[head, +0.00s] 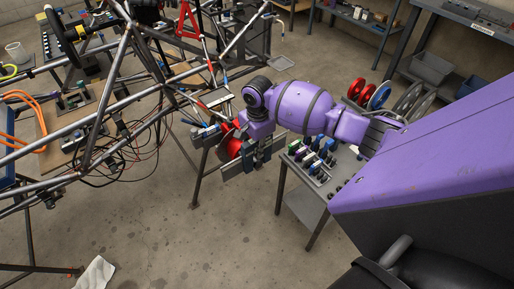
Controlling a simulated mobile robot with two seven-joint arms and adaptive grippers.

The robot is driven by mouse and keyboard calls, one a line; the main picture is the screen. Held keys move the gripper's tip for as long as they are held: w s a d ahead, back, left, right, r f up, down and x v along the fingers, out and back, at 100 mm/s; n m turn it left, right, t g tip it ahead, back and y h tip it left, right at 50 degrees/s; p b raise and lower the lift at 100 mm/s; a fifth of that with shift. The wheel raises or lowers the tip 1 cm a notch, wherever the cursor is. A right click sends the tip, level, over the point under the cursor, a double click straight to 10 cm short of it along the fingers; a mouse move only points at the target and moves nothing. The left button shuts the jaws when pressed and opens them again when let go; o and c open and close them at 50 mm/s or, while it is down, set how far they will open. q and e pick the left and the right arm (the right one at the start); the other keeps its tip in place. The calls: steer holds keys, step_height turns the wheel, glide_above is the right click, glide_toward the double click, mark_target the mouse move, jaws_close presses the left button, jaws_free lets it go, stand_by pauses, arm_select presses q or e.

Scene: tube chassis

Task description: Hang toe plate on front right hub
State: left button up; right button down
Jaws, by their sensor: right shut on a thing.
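My right gripper (259,157), at the end of the purple arm, is at the chassis's near right corner. It is shut on a grey plate (238,172), which looks like the toe plate. The plate is beside a red round part (232,147), which looks like the front right hub. Whether plate and hub touch cannot be told, as the gripper and wrist partly cover them. Another grey piece (205,137) with a blue end is left of the red part. My left gripper is not in view.
The tube chassis (125,80) fills the left, with loose wires below it. A small cart (317,172) with several small items stands right of the gripper, under my arm. Open floor (200,240) lies in front.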

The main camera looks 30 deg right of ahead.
steer(key=shift+f, duration=0.6)
steer(key=shift+w+r, duration=0.1)
steer(key=shift+r, duration=0.1)
steer(key=shift+r, duration=0.85)
steer(key=shift+f, duration=0.5)
stand_by(2.2)
steer(key=shift+f, duration=0.5)
steer(key=shift+r, duration=0.15)
steer(key=shift+r, duration=0.9)
